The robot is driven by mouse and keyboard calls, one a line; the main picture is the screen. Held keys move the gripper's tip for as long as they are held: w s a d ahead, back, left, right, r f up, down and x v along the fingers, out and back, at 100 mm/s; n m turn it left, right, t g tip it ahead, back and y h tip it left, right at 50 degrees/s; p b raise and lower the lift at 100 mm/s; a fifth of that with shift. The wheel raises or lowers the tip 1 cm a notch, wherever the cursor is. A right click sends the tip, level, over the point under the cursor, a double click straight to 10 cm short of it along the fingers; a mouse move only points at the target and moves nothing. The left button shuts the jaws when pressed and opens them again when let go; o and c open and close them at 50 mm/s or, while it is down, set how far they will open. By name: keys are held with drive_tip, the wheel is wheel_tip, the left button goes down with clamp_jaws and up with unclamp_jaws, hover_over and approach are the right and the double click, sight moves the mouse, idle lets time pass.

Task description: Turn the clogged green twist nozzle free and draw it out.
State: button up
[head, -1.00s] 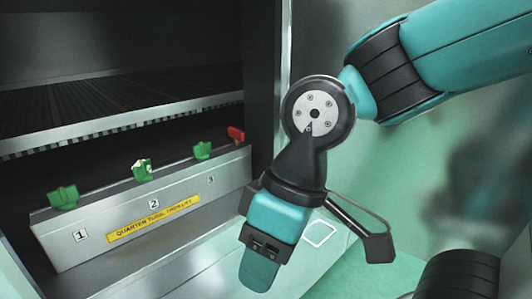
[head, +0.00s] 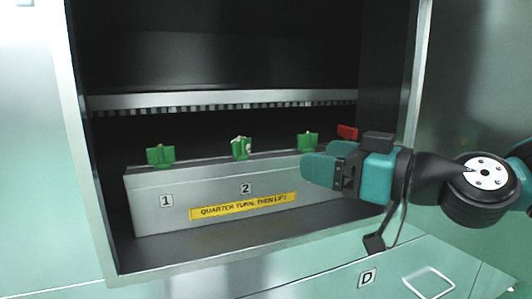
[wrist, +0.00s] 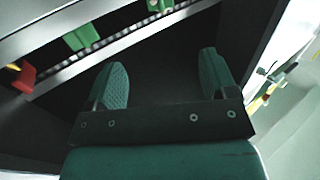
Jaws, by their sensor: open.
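Three green twist nozzles stand in a row on a grey manifold box (head: 160,228) inside an open cabinet. The middle nozzle (head: 241,148), above label 2, has pale crust on it and looks like the clogged one. It shows partly at the top edge of the wrist view (wrist: 160,5). The left nozzle (head: 160,155) and right nozzle (head: 308,141) look clean. My gripper (head: 320,166) points left in front of the box's right part, apart from the nozzles, and hides the third label. In the wrist view its two fingers (wrist: 160,80) are spread and empty.
A red part (head: 347,132) stands at the box's right end, close behind my gripper. A metal shelf edge (head: 220,99) runs above the nozzles. The cabinet's side walls bound the opening. A yellow label (head: 243,206) reads "QUARTER TURN, THEN LIFT".

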sight(244, 144)
drive_tip(key=p+x, duration=1.6)
drive_tip(key=shift+a+r, duration=0.1)
drive_tip(key=shift+a, duration=0.05)
drive_tip(key=shift+w+a, duration=0.25)
drive_tip(key=shift+a, duration=0.05)
drive_tip(key=c, duration=1)
drive_tip(key=shift+f+n+g+y+b, duration=0.25)
drive_tip(key=shift+n+g+y+b, duration=0.05)
drive_tip(key=shift+b, duration=0.3)
